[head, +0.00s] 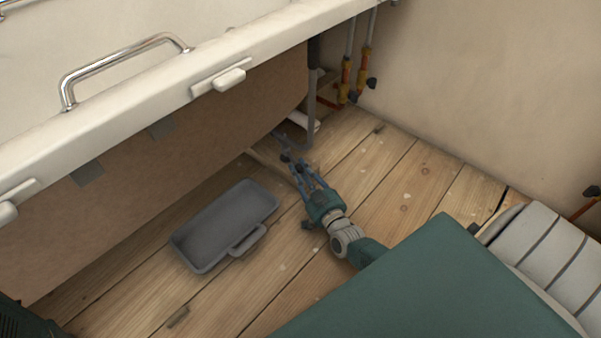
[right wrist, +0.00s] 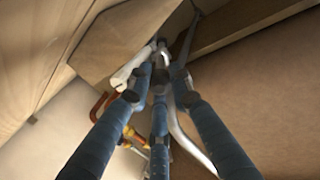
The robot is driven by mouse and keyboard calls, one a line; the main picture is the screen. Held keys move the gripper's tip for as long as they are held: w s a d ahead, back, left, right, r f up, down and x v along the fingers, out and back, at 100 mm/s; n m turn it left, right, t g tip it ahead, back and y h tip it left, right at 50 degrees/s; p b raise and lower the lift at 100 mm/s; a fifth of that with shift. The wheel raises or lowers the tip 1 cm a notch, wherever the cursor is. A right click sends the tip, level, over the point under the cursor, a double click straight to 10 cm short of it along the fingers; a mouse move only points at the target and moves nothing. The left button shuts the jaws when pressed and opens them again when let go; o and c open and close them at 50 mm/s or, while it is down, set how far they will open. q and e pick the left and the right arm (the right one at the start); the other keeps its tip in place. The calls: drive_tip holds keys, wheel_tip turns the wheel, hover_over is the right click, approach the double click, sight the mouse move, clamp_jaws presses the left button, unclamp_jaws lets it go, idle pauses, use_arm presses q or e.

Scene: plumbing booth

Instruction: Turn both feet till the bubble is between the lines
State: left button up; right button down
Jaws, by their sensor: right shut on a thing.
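The white bath (head: 130,105) fills the upper left of the head view, with its brown underside panel (head: 170,170) below the rim. My right gripper (head: 284,150) reaches low under the bath's far end, near the floor. In the right wrist view its blue fingers (right wrist: 160,75) come together on a small grey part (right wrist: 162,46), which looks like a foot of the bath. The fingers hide most of it. The other foot and a bubble with lines cannot be made out. My left gripper is out of view.
A grey tray (head: 185,240) lies on the plank floor (head: 400,185), left of my right arm. Copper and grey pipes with valves (head: 346,75) stand by the wall, beyond the bath's end. A white pipe (right wrist: 130,72) is close beside the fingers.

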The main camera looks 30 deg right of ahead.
drive_tip(key=shift+r, duration=0.25)
drive_tip(key=c, duration=1.6)
unclamp_jaws()
drive_tip(key=shift+d, duration=0.1)
drive_tip(key=shift+o, duration=0.2)
drive_tip(key=shift+s+f, duration=0.1)
drive_tip(key=shift+s, duration=0.05)
drive_tip(key=shift+s, duration=0.25)
drive_tip(key=s, duration=0.3)
drive_tip(key=s+a, duration=0.1)
drive_tip(key=s, duration=0.7)
drive_tip(key=shift+s+a, duration=0.1)
drive_tip(key=shift+a, duration=0.2)
